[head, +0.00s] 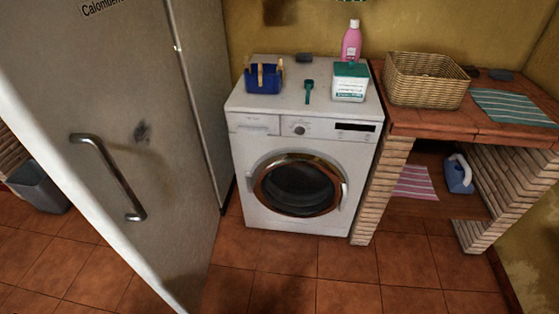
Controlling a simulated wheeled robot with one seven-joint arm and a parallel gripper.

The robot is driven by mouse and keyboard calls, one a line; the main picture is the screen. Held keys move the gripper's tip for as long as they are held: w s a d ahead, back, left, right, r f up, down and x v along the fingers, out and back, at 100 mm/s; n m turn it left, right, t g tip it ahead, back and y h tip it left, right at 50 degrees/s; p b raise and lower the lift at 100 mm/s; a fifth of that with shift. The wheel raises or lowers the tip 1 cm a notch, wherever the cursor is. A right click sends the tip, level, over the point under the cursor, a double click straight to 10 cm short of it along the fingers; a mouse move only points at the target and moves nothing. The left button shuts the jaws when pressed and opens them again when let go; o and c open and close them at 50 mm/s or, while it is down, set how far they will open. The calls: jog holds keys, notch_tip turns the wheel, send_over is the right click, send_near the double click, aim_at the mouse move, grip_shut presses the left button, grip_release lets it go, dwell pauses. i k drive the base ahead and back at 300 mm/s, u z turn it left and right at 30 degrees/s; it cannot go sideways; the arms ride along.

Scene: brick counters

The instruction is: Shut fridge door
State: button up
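The fridge door (135,125) is a tall grey-white panel filling the left of the head view. It stands swung out towards me, its pale free edge (75,195) nearest and its outer face turned to the right. A curved metal handle (112,178) is on that face, with a dark smudge beside it and lettering at the top. The fridge body (205,75) shows as a narrow grey strip behind the door. The inside of the fridge is hidden. My gripper is not in view.
A white washing machine (310,150) stands right of the fridge, with a blue caddy (264,84) and detergent box (349,85) on top. A brick counter (425,122) holds a wicker basket (426,80). A grey bin (38,186) is at left. Tiled floor (290,275) ahead is clear.

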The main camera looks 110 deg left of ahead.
aim_at(94, 91)
jog(key=u, duration=1.95)
jog(key=i, duration=1.3)
jog(key=u, duration=3.1)
jog(key=i, duration=0.5)
jog(key=z, duration=0.1)
